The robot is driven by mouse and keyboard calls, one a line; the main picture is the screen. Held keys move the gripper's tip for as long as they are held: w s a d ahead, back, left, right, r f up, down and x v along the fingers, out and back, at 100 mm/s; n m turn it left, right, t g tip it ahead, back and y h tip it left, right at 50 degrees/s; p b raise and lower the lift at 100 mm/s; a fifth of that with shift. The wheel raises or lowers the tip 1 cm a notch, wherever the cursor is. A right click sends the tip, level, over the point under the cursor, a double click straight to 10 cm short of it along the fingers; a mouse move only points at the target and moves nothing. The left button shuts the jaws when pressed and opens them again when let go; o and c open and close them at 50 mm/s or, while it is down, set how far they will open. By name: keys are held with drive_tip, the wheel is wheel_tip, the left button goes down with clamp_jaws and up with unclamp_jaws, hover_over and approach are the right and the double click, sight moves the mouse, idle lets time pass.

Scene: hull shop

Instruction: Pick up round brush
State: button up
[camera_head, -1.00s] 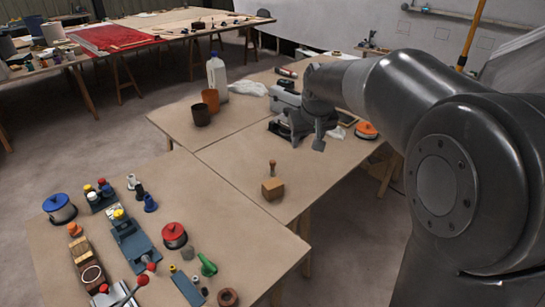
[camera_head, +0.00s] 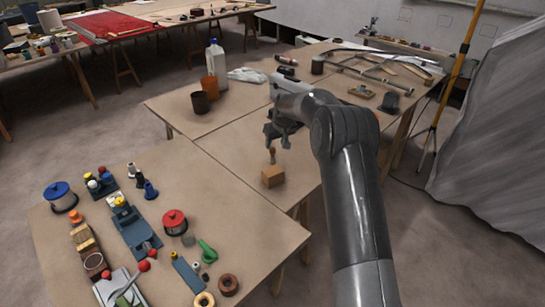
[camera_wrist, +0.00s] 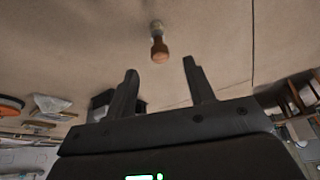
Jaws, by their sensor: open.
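The round brush (camera_head: 272,155) is a small upright thing with a wooden handle. My gripper (camera_head: 278,139) is just above and behind the brush in the head view. In the wrist view my gripper (camera_wrist: 160,68) has its two dark fingers spread, with nothing between them.
A brown cup (camera_head: 200,102), an orange cup (camera_head: 209,87) and a white jug (camera_head: 216,66) stand at the back left. The near table (camera_head: 250,240) holds many small tools. Bare tabletop surrounds the brush.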

sight(273, 154)
drive_tip(key=x, duration=0.5)
drive_tip(key=shift+f, duration=0.25)
drive_tip(key=shift+x, duration=2.7)
drive_tip(key=shift+s+d, duration=0.15)
drive_tip(key=shift+d, duration=0.05)
drive_tip(key=c, duration=1)
drive_tip(key=shift+c, duration=0.2)
